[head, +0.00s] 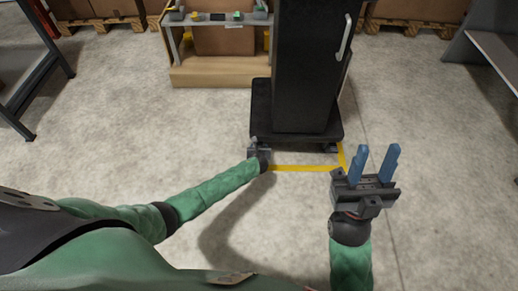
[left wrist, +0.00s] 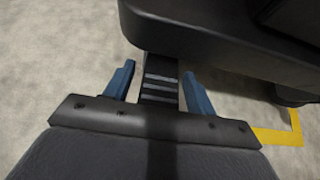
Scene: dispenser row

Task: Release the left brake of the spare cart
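The spare cart is a tall black cabinet on a low dark wheeled base (head: 263,105). Its left brake shows in the left wrist view as a dark ribbed pedal (left wrist: 160,78) sticking out from under the base edge (left wrist: 185,28). My left gripper (head: 257,146) is at the cart's front left corner. In the left wrist view its blue fingers (left wrist: 160,88) are open, one on each side of the pedal, with gaps visible. I cannot tell how high they are over it. My right gripper (head: 377,165) is open and empty, right of the cart's front right corner.
Yellow tape (head: 300,169) marks the floor in front of and beside the cart. A wooden dispenser stand (head: 215,75) is behind on the left. A dark table frame (head: 35,85) is at far left, a grey bench (head: 495,50) at far right. Concrete floor between is clear.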

